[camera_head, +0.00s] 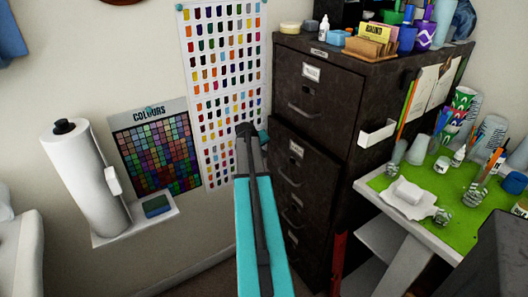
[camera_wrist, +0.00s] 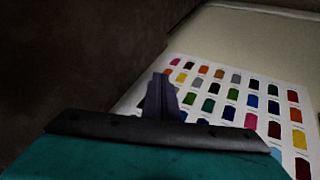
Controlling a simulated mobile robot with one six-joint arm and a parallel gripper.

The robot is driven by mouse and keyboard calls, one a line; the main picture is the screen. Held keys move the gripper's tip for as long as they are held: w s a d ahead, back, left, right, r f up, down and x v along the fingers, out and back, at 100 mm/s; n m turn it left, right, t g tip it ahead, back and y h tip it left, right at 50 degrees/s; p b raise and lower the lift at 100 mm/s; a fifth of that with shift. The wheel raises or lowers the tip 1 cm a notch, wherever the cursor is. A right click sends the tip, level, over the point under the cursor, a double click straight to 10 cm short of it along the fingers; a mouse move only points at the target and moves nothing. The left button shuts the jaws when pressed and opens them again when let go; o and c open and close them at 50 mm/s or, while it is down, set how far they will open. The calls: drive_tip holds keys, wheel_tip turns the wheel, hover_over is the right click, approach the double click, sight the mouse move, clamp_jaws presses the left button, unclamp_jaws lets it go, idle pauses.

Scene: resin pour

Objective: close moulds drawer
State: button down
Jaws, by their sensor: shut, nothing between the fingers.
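The dark filing cabinet (camera_head: 340,125) stands right of centre in the head view. Its top drawer (camera_head: 315,98) looks flush. The drawer below it (camera_head: 292,160) seems to stand out a little, its upper left edge showing past the cabinet front. The label cards are too small to read, so I cannot tell which is the moulds drawer. My gripper (camera_head: 246,130) is at the end of my teal arm, left of the drawer fronts and in front of the colour chart. In the wrist view my gripper (camera_wrist: 161,88) is shut and empty, beside a dark cabinet surface (camera_wrist: 80,60).
A colour-swatch chart (camera_head: 222,60) hangs on the wall behind my gripper. A paper roll (camera_head: 85,175) and a sponge (camera_head: 157,206) sit on a small shelf at left. A cluttered green-topped bench (camera_head: 385,183) is at right. A red object (camera_head: 338,262) stands by the cabinet base.

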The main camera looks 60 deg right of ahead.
drive_tip(key=b+v, duration=0.1)
drive_tip(key=v, duration=0.9)
drive_tip(key=shift+w+a, duration=0.2)
drive_tip(key=shift+a, duration=0.3)
